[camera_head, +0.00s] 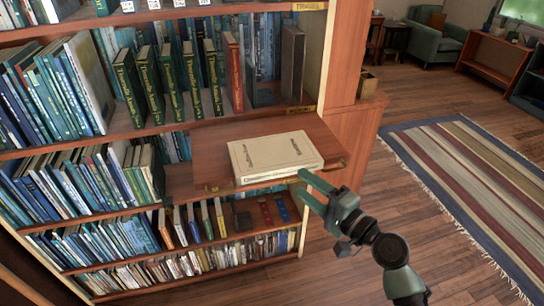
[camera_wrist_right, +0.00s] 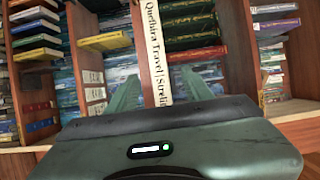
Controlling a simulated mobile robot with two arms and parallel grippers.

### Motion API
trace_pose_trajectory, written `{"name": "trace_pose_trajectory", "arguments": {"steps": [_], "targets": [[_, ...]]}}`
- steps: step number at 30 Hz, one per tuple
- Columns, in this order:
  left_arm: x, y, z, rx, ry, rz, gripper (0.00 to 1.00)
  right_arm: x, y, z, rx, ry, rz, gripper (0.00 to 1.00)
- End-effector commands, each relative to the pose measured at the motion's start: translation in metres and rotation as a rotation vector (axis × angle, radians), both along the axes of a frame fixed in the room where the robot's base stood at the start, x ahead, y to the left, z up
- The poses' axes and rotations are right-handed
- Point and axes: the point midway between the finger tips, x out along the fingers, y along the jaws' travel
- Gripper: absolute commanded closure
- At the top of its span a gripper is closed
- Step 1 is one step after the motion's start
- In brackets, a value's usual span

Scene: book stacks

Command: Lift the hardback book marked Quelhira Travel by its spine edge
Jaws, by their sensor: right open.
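The cream hardback book (camera_head: 275,155) lies flat on a wooden pull-out board, its spine along the front edge. In the right wrist view the spine (camera_wrist_right: 155,45) runs upright and reads "Quelhira Travel" with more text cut off below. My right gripper (camera_head: 307,187) is open at the book's near right corner, its fingers pointing toward the spine. In the wrist view the right gripper (camera_wrist_right: 158,95) has one finger on each side of the spine's line. Whether either finger touches the book cannot be told. My left gripper is in neither view.
The pull-out board (camera_head: 215,135) juts from the bookcase, with bare wood around the book. Green books (camera_head: 165,80) and a red one (camera_head: 233,70) stand on the shelf above. More books fill the lower shelves (camera_head: 180,262). Open floor and a striped rug (camera_head: 470,180) lie to the right.

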Motion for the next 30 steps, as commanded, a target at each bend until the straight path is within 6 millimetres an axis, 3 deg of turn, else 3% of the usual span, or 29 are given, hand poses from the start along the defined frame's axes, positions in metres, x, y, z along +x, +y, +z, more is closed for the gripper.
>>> {"name": "trace_pose_trajectory", "arguments": {"steps": [9,16,24,25,30], "targets": [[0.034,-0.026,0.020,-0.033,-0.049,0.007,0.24,0.023,0.032,0.005,0.005,0.000,0.002,0.49],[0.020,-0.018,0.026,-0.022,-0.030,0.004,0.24,0.044,0.055,0.001,0.002,0.001,-0.001,0.49],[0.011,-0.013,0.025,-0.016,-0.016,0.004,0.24,0.046,0.057,-0.001,-0.001,0.001,0.000,0.49],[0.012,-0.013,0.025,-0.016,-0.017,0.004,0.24,0.046,0.057,-0.001,-0.001,0.000,-0.001,0.52],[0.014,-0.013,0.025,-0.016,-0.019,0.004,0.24,0.046,0.057,-0.001,-0.001,0.000,-0.001,0.99]]}}
